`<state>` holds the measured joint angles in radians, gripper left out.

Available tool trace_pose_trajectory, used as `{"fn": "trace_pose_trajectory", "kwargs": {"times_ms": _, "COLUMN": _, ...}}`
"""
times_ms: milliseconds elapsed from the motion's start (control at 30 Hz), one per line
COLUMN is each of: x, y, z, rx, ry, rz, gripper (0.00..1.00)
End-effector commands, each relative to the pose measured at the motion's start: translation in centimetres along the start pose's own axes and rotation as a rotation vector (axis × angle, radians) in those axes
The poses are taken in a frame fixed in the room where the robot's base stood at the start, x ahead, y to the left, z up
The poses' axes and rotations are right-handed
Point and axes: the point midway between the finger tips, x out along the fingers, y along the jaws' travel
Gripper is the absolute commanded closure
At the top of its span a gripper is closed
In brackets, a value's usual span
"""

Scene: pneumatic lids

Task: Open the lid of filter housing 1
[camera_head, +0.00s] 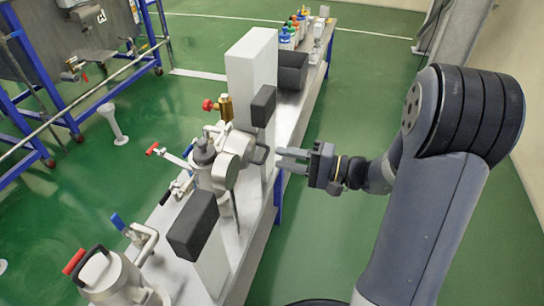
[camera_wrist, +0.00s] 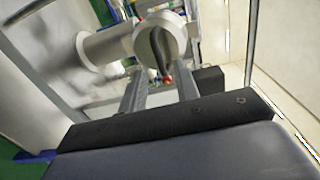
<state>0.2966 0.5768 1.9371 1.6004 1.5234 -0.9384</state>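Two metal filter housings stand on the bench in the head view; no number is readable, so I cannot tell which is housing 1. One housing (camera_head: 205,158) is mid-bench, with a round light-grey disc (camera_head: 225,170) on its side. The other housing (camera_head: 112,275) is at the lower left, with a dark arched handle and a red-tipped lever. My gripper (camera_head: 280,158) is right of the mid-bench housing, fingers pointing left. In the wrist view its fingers (camera_wrist: 160,78) are apart with nothing held. A round light-grey part with a dark bar (camera_wrist: 160,45) shows beyond them, seemingly apart.
A tall pale box-like post (camera_head: 252,75) and dark blocks (camera_head: 193,225) rise from the narrow bench near the gripper. A brass valve with a red knob (camera_head: 222,106) is behind the housing. Bottles (camera_head: 292,28) stand at the far end. Green floor right of the bench is clear.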

Motion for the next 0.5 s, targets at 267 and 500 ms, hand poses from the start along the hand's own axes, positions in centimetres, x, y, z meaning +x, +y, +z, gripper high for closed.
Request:
{"fn": "trace_pose_trajectory", "kwargs": {"times_ms": 267, "x": 3.2, "y": 0.1, "z": 0.0, "rx": -0.001, "ry": -0.002, "rz": 0.001, "gripper": 0.70}}
{"fn": "trace_pose_trajectory", "kwargs": {"times_ms": 500, "x": 3.8, "y": 0.0, "z": 0.0, "rx": 0.000, "ry": 0.000, "rz": 0.000, "gripper": 0.70}}
